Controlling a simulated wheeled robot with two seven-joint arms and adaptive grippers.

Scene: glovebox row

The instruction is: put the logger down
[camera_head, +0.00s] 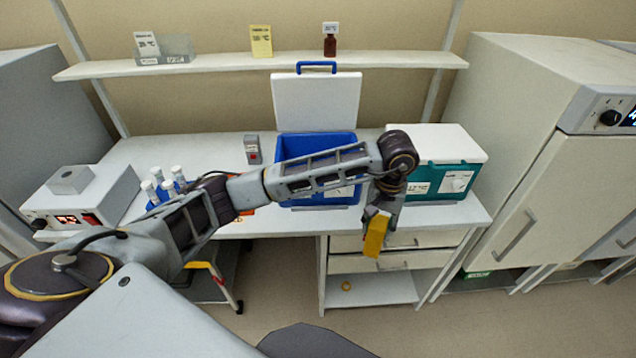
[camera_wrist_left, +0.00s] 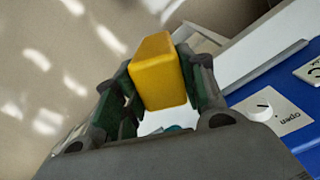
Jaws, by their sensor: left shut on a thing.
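The logger, a yellow block (camera_head: 376,238), is in my left gripper (camera_head: 380,212), in front of the bench's front edge by the drawers in the head view. In the left wrist view the logger (camera_wrist_left: 160,72) sits between the two dark fingers with green pads of the left gripper (camera_wrist_left: 160,85), which is shut on it. Nothing is seen under the logger touching it. My right gripper is not in view.
The white bench (camera_head: 225,160) holds an open blue box (camera_head: 290,147), a teal box with a white lid (camera_head: 430,140), a small grey device (camera_head: 252,149), capped tubes (camera_head: 178,173) and a grey instrument (camera_head: 110,192). A shelf (camera_head: 210,67) runs above. Clear bench lies around the grey device.

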